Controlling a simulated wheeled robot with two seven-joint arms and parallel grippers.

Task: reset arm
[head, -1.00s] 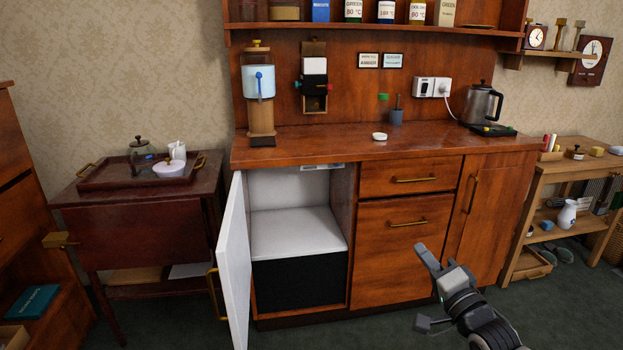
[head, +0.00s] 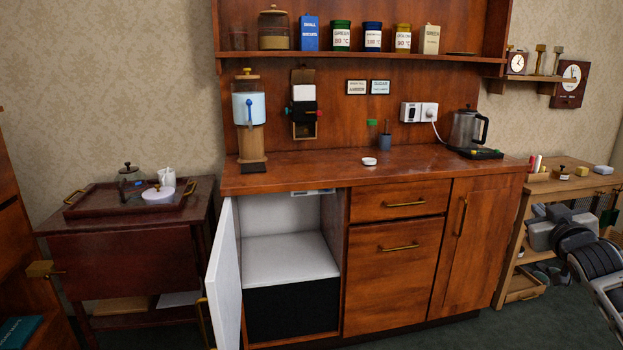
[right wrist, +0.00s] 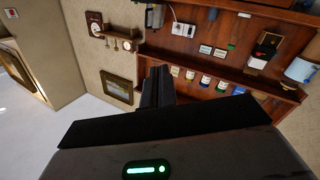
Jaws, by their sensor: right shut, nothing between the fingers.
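My right gripper (head: 556,222) is at the right of the head view, in front of the low wooden shelf, with its arm coming in from the right edge. In the right wrist view its fingers (right wrist: 157,85) are together, with nothing between them. They point toward the wall and the shelving, apart from everything. My left gripper is not in view.
The cabinet's white door (head: 225,275) stands open beside an empty white compartment (head: 290,259). The wooden counter (head: 320,172) holds a water dispenser (head: 250,112), a white dish (head: 369,161) and a kettle (head: 467,128). A side table with a tray (head: 105,203) stands left. Floor in front is clear.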

